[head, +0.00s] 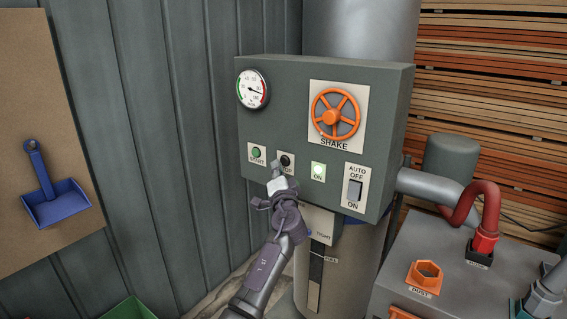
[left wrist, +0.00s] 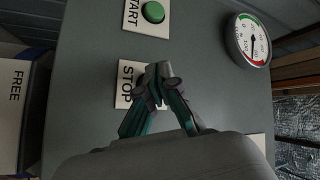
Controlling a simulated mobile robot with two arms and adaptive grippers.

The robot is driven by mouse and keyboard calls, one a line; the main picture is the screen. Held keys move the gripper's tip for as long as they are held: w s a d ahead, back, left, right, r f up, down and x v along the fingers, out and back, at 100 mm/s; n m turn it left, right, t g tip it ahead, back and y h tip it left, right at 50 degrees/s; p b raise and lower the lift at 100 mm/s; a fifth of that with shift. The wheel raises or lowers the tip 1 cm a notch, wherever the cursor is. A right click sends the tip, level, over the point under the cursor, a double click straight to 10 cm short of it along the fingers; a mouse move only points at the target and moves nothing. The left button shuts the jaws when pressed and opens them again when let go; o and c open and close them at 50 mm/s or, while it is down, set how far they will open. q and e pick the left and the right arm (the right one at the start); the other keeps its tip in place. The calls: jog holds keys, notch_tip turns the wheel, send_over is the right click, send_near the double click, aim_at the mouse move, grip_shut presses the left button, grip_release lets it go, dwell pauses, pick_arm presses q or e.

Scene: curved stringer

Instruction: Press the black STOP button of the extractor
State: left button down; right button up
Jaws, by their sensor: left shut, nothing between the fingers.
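The black STOP button (head: 285,160) sits on a pale label plate on the grey extractor control box (head: 390,120). My left gripper (head: 276,173) is shut and empty, its fingertips just in front of the lower left of that plate, covering part of the lettering. In the left wrist view the shut fingertips (left wrist: 158,76) overlap the STOP plate (left wrist: 125,83) and hide the button. I cannot tell whether they touch it. The green START button (head: 256,153) is to the left, and shows in the wrist view too (left wrist: 153,12). My right gripper is not in view.
Above are a gauge (head: 253,90) and an orange SHAKE handwheel (head: 335,115). A red hose (head: 487,215) and grey machine (head: 455,275) stand lower right.

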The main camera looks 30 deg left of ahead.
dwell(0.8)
pick_arm(q)
jog(key=shift+w+b, duration=0.45)
jog(key=shift+b, duration=0.2)
jog(key=shift+w+d+b, duration=0.1)
jog(key=shift+w+b, duration=0.3)
jog(key=shift+b, duration=0.2)
dwell(0.4)
jog(key=shift+s, duration=0.15)
dwell(0.3)
jog(key=shift+s+p, duration=0.45)
jog(key=shift+s, duration=0.25)
